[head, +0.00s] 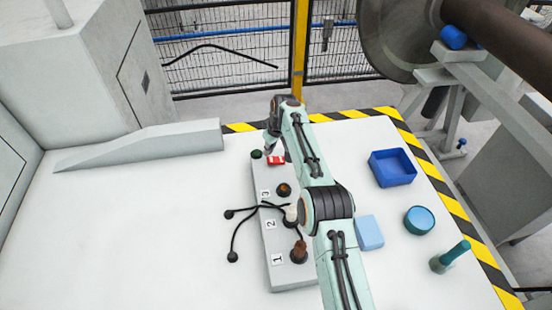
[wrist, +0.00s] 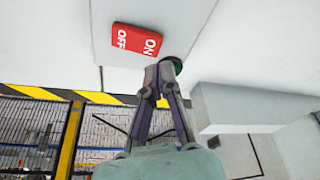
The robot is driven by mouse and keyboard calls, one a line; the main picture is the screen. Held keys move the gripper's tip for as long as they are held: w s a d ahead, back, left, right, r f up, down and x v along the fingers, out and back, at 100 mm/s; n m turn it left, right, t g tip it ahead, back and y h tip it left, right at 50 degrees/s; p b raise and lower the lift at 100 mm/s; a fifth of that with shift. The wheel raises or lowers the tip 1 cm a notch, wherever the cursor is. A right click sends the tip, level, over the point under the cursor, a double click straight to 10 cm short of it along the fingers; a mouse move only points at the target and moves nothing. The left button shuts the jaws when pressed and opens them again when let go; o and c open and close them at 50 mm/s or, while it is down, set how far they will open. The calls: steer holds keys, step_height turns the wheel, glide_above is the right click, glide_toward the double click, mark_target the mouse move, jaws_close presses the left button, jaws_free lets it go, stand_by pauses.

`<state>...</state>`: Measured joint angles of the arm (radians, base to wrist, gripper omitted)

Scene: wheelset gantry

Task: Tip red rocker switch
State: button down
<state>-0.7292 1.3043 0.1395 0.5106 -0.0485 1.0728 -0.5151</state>
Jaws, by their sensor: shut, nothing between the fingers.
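The red rocker switch (head: 276,160) sits at the far end of a long grey panel box (head: 275,240). In the wrist view the switch (wrist: 138,40) shows white ON and OFF lettering, with ON on the side nearer my fingers. I cannot tell which side is pressed down. My gripper (head: 269,150) is at the far end of the box, close to the switch. In the wrist view its fingertips (wrist: 160,68) are together and empty, just below and right of the ON end. I cannot tell whether they touch the box.
A green button (head: 256,154) is beside the switch, partly hidden behind my fingers in the wrist view. A blue tray (head: 392,168) and light blue block (head: 369,232) stand right.

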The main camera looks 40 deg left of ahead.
mark_target(270, 160)
steer(key=shift+f, duration=1.4)
stand_by(1.0)
steer(key=shift+r, duration=3.55)
